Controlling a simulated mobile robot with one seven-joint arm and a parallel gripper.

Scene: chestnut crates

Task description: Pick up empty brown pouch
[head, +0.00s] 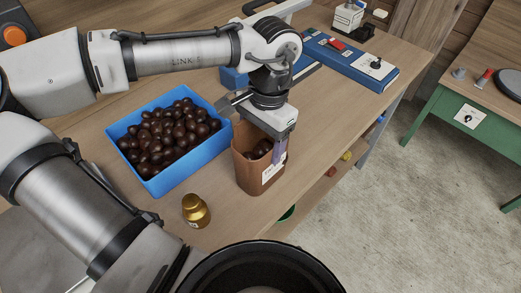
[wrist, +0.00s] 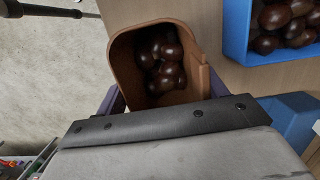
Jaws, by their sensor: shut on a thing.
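A brown open-topped pouch (head: 258,172), stiff-sided with a white label on its front, is upright at the table's right edge. It is not empty: several dark, shiny chestnuts (wrist: 163,60) lie inside it. My gripper (head: 265,146) points down over the pouch and is shut on it. In the wrist view, its purple fingers show at both sides of the pouch (wrist: 124,50). In the head view one finger shows against the pouch's outer right side; the other is hidden. I cannot tell whether the pouch's base touches the table.
A blue crate (head: 197,168) full of chestnuts stands left of the pouch. A gold bottle-like weight (head: 195,211) stands at the front. A blue panel (head: 349,61) lies at the back. A green bench (head: 470,125) stands right, across open floor.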

